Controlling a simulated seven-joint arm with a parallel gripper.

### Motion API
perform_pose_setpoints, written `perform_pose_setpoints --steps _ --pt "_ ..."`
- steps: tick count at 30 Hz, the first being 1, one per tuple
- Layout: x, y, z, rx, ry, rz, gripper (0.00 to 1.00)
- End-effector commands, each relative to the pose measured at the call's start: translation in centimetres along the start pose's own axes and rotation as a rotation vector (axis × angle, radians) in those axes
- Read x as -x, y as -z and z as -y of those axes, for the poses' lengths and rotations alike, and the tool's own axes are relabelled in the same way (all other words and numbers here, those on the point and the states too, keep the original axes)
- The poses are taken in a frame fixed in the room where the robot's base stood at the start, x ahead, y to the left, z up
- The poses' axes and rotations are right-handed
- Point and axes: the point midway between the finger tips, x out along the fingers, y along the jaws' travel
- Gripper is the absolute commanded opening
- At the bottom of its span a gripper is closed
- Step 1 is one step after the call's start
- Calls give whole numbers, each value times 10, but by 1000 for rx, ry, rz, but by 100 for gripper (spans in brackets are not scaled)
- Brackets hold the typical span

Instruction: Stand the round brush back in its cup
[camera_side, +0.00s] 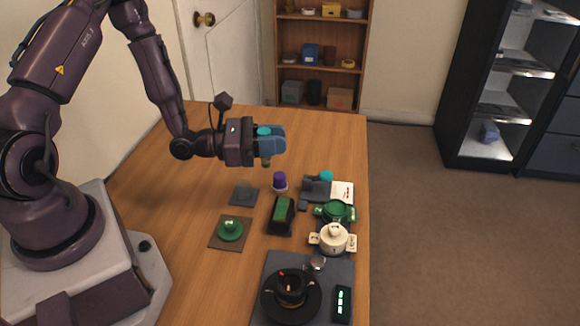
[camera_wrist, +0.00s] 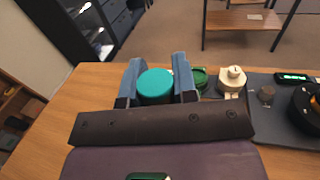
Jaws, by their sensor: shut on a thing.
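My gripper (camera_side: 274,143), with blue fingers, is shut on an upright object with a teal round top, which I take to be the round brush (camera_side: 264,131). Its lower tip shows below the fingers, clear of the table. In the wrist view the brush's teal top (camera_wrist: 155,86) sits between the two fingers (camera_wrist: 156,82). A faint, see-through cup-like shape (camera_side: 244,187) stands on a dark square pad, below and left of my gripper. I cannot tell for sure that it is the brush's cup.
A purple-topped item (camera_side: 279,181) stands below my gripper. A green-topped dark block (camera_side: 281,214), a green dome on a brown pad (camera_side: 230,230), a grey block with a teal piece (camera_side: 318,187), a green ring part (camera_side: 335,211) and a cream part (camera_side: 333,238) stand nearby. The table's left back is clear.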

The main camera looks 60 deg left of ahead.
Motion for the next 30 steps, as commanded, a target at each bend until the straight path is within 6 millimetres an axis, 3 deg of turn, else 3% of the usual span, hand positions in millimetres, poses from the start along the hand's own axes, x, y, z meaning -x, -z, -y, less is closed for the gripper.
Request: perform_pose_setpoints --steps 3,9,21,30 --pt "30 12 -16 2 -5 -4 3" --pt "55 23 -22 11 5 -5 3" --pt "56 59 -22 11 6 -4 3" --pt "56 65 -22 9 6 -4 3"
